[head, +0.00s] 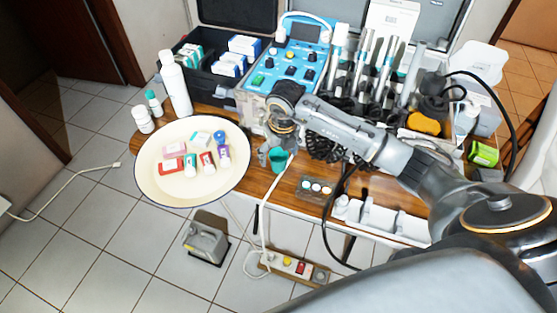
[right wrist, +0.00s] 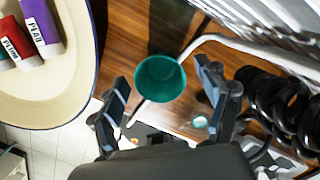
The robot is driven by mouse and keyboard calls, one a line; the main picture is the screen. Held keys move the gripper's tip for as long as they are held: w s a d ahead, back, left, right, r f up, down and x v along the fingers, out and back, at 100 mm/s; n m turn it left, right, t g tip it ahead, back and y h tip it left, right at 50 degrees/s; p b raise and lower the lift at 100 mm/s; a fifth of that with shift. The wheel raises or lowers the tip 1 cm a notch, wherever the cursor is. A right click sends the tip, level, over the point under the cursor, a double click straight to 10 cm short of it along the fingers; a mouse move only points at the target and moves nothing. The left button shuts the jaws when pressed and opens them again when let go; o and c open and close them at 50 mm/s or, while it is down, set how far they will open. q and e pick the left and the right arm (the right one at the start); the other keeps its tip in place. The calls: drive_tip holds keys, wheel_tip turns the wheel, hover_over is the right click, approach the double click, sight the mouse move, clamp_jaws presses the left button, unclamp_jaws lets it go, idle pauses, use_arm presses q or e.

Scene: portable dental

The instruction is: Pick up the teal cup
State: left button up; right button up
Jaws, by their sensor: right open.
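The teal cup (head: 279,160) stands on the wooden table near its front edge, partly hidden under my right gripper in the head view. In the right wrist view the teal cup (right wrist: 160,78) shows its open round top, apparently empty. My right gripper (head: 277,150) is above the cup, pointing down. In the right wrist view my right gripper (right wrist: 163,92) is open, with one finger to each side of the cup's near part. I cannot tell whether either finger touches it. My left gripper is not in view.
A cream tray (head: 152,172) with several small tubes and boxes lies left of the cup. A pale hose (head: 265,208) runs beside the cup. A blue control unit (head: 262,103), black coiled cords (right wrist: 270,92) and a small button panel (head: 316,188) are close by.

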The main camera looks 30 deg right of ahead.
drive_tip(key=shift+w+f, duration=0.1)
drive_tip(key=shift+f, duration=0.3)
drive_tip(key=shift+c, duration=0.5)
drive_tip(key=c, duration=1.2)
drive_tip(key=shift+r, duration=0.2)
